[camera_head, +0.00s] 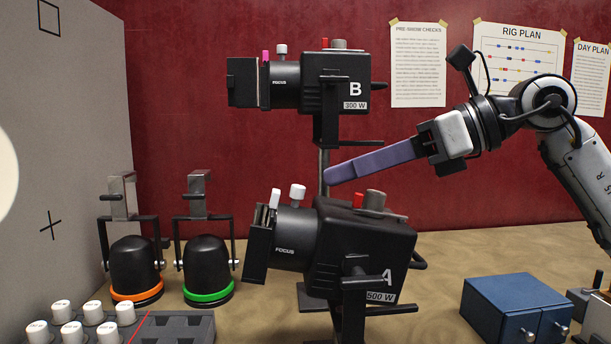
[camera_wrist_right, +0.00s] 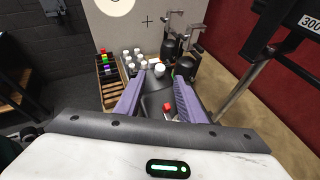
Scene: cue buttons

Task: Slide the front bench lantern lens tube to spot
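The front lantern A (camera_head: 360,245) is a black box marked 500 W, with a black lens tube (camera_head: 292,237) marked FOCUS pointing left. A white knob (camera_head: 297,193) stands on the tube, and a red button (camera_head: 358,201) is on the body. My right gripper (camera_head: 332,174) hangs above the lantern, its purple fingers pointing left, apart from the knob. In the right wrist view the gripper (camera_wrist_right: 160,78) has its fingers spread and empty, with the white knob (camera_wrist_right: 159,70) and red button (camera_wrist_right: 167,107) seen between them. My left gripper is out of view.
Lantern B (camera_head: 335,84) is on a stand (camera_head: 323,170) behind and above. Two black lamps with orange (camera_head: 136,268) and green (camera_head: 207,271) rings stand at left. White-capped pieces (camera_head: 92,310) are front left. A blue cabinet (camera_head: 515,305) is at right. A light disc shows on the grey panel (camera_head: 60,120).

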